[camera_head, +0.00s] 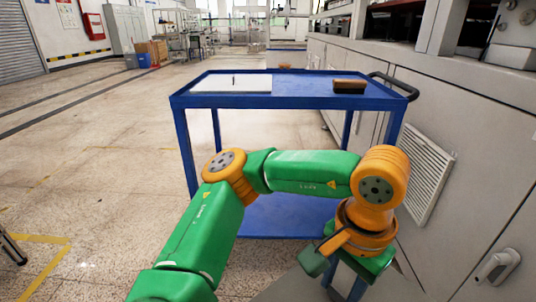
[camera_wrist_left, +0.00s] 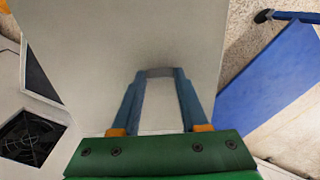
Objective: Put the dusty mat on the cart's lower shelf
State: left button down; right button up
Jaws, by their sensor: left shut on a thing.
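My left gripper (camera_wrist_left: 160,74) is shut on the plain grey mat (camera_wrist_left: 110,45), which fills the upper middle of the left wrist view. In the head view a grey patch, apparently the mat (camera_head: 285,288), shows at the bottom, largely hidden by my arm and cut off by the frame. The blue cart (camera_head: 290,101) stands ahead. Its lower shelf (camera_head: 285,222) is partly hidden behind my arm and its visible part is bare. A blue panel, apparently the lower shelf (camera_wrist_left: 270,90), lies right of the mat, apart from it, in the wrist view. My right gripper is out of view.
The cart's top holds a pale flat sheet (camera_head: 225,87) and a brown brush (camera_head: 349,86). Grey cabinets with a louvred vent (camera_head: 428,175) stand close on the right. A dark fan grille (camera_wrist_left: 28,138) is near the gripper's left. Floor left of the cart is open.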

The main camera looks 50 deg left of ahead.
aim_at(280, 195)
jog(key=i+j+u, duration=0.2)
jog(key=u, duration=0.2)
jog(key=i+j+u, duration=0.55)
jog(key=u, duration=0.2)
